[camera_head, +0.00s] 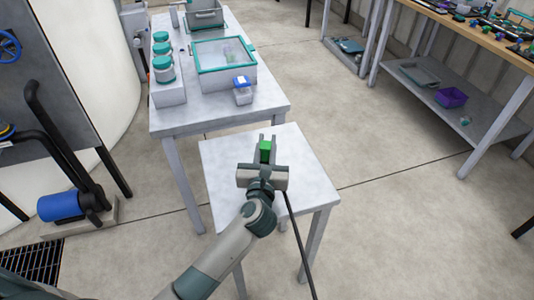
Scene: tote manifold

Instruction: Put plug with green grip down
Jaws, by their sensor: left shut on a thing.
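The plug with green grip (265,147) shows as a small green block at the end of my left gripper (267,143). The gripper is shut on it, over the small light-grey table (228,158). I cannot tell whether the plug touches the tabletop. A dark cable (298,240) runs from near the gripper down past the table's front edge. The lower part of the plug is hidden by the gripper. My right gripper is not in view.
A larger table (270,98) behind holds a teal-rimmed clear-lidded box (222,85), several teal-lidded jars (163,68) and a small blue-lidded container (242,88). A shelved workbench (500,125) stands at right. The small table's top is otherwise clear.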

